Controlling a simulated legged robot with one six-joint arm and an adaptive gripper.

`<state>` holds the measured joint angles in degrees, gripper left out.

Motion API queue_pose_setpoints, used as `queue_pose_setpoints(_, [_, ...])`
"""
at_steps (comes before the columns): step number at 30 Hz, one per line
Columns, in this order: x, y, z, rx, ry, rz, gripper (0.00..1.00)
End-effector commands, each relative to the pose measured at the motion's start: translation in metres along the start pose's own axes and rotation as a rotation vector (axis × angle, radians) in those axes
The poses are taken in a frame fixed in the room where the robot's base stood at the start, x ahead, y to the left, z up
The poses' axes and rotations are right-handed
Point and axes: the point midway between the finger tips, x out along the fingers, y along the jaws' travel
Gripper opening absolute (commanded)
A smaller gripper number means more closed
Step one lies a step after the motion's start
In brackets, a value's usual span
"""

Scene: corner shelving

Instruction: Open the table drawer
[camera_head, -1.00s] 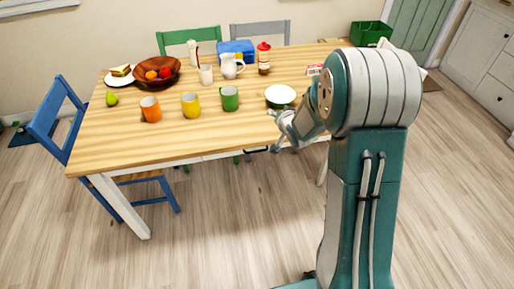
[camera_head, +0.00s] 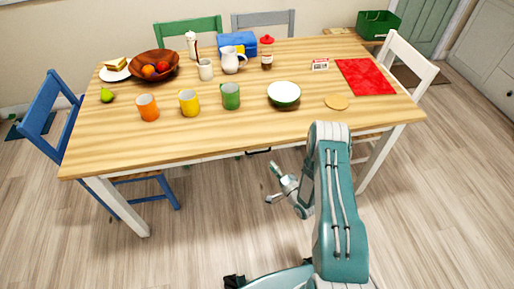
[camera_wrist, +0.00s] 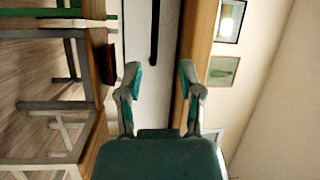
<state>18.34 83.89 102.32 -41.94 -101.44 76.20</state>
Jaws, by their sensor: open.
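The wooden table (camera_head: 210,140) has a white front apron with a shut drawer under its front edge. The dark drawer handle (camera_head: 258,151) shows as a short bar below the tabletop. My gripper (camera_head: 271,183) is in front of the table, below and slightly right of the handle, touching nothing. In the wrist view, which is turned sideways, the handle (camera_wrist: 154,35) is a dark bar on the white drawer front (camera_wrist: 142,75). It lies ahead, between the lines of my two spread fingers (camera_wrist: 160,88). The gripper is open and empty.
Mugs, a bowl (camera_head: 284,92), a fruit bowl (camera_head: 153,67) and other items stand on the table. A blue chair (camera_head: 45,110) is at the left and a white chair (camera_head: 410,65) at the right. The floor before the table is clear.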

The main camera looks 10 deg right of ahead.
Motion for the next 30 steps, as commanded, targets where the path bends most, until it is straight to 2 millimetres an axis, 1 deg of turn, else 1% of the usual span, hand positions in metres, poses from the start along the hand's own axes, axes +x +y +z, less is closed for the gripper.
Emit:
queue_pose_setpoints(1, [-0.010,0.007,0.006,0.035,0.005,-0.019,0.48])
queue_pose_setpoints(3, [-0.018,0.011,0.011,0.070,0.006,-0.045,0.48])
queue_pose_setpoints(5, [-0.022,0.013,0.013,0.087,0.007,-0.059,0.48])
queue_pose_setpoints(8, [-0.019,0.013,0.014,0.095,0.007,-0.066,0.48])
queue_pose_setpoints(11, [-0.007,0.012,0.014,0.091,0.005,-0.067,0.48])
queue_pose_setpoints(18, [0.038,0.008,0.013,0.090,0.005,-0.068,0.48])
queue_pose_setpoints(24, [0.070,0.007,0.013,0.091,0.007,-0.066,0.48])
queue_pose_setpoints(27, [0.080,0.006,0.013,0.091,0.006,-0.064,0.48])
queue_pose_setpoints(30, [0.085,0.006,0.012,0.091,0.008,-0.064,0.48])
